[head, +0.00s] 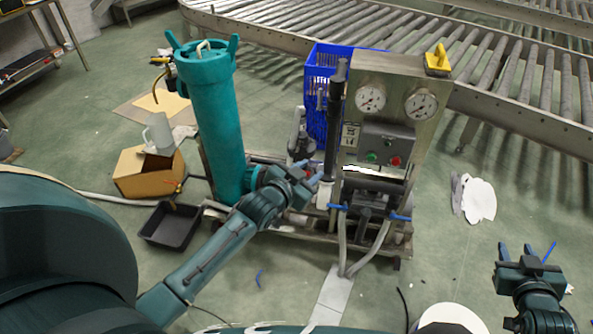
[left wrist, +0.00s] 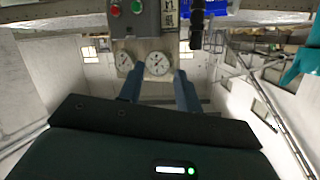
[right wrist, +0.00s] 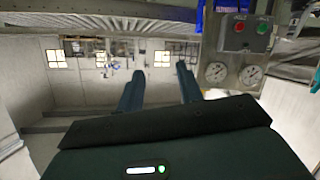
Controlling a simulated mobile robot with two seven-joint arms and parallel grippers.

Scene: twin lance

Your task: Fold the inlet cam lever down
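I cannot pick out the inlet cam lever with certainty. Two small blue levers, a left one (head: 338,207) and a right one (head: 400,217), sit at the tops of the grey hoses (head: 343,240) low on the pump skid. My left gripper (head: 312,178) is open beside the skid, left of the gauge panel and just above the left blue lever. It covers part of the pipework behind it. Its spread fingers in the left wrist view (left wrist: 160,85) show nothing between them. My right gripper (head: 516,250) is open and empty over the floor at right, away from the skid.
The steel panel (head: 385,85) carries two gauges and a control box. A tall teal filter housing (head: 212,130) stands left of it, with a blue crate (head: 320,75) behind. A black tray (head: 171,226) and cardboard box (head: 148,175) lie left. Floor at right is mostly clear.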

